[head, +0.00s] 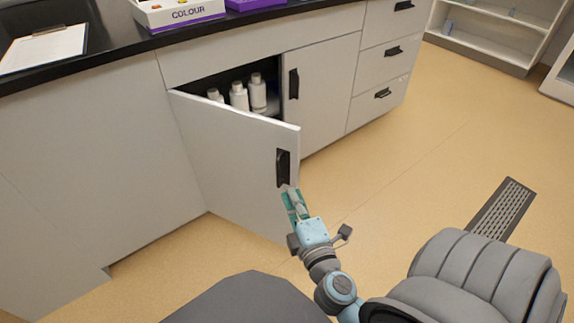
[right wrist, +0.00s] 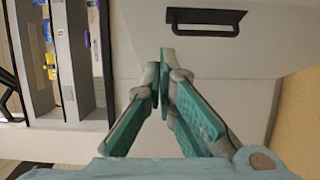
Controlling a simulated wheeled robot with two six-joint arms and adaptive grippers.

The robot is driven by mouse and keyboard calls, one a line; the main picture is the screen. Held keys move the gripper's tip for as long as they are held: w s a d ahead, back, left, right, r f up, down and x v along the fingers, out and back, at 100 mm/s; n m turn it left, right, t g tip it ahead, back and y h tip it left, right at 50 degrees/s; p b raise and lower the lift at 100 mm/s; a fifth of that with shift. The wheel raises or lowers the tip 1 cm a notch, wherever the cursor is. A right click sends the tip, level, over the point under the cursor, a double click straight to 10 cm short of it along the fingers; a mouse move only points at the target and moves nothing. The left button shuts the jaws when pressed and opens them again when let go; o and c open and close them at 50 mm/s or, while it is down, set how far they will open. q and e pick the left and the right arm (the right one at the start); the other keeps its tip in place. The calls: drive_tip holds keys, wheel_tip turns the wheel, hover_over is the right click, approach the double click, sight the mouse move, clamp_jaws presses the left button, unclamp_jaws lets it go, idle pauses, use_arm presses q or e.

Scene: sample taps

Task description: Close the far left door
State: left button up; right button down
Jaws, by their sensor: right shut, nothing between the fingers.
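The far left door (head: 235,155) is a pale grey cabinet panel, hinged at its left side and standing open, swung out toward me. Its black handle (head: 283,168) is near the free right edge. The handle (right wrist: 205,22) also shows at the top of the right wrist view, on the pale door face (right wrist: 225,58). My right gripper (head: 288,192) is shut and empty, with its fingertips just below the handle in the head view. The shut teal fingers (right wrist: 162,62) show in front of the pale panel in the right wrist view. I cannot tell whether they touch it. My left gripper is not in view.
White bottles (head: 239,97) stand inside the open cabinet. A closed door (head: 325,90) and drawers (head: 385,55) are to the right. Floor (head: 400,160) right of the door is clear.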

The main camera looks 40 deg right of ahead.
approach(282, 144)
drive_tip(key=w+a, duration=0.2)
drive_tip(key=w+d, duration=0.2)
drive_tip(key=d, duration=0.1)
drive_tip(key=shift+w+d, duration=0.2)
drive_tip(key=shift+d, duration=0.1)
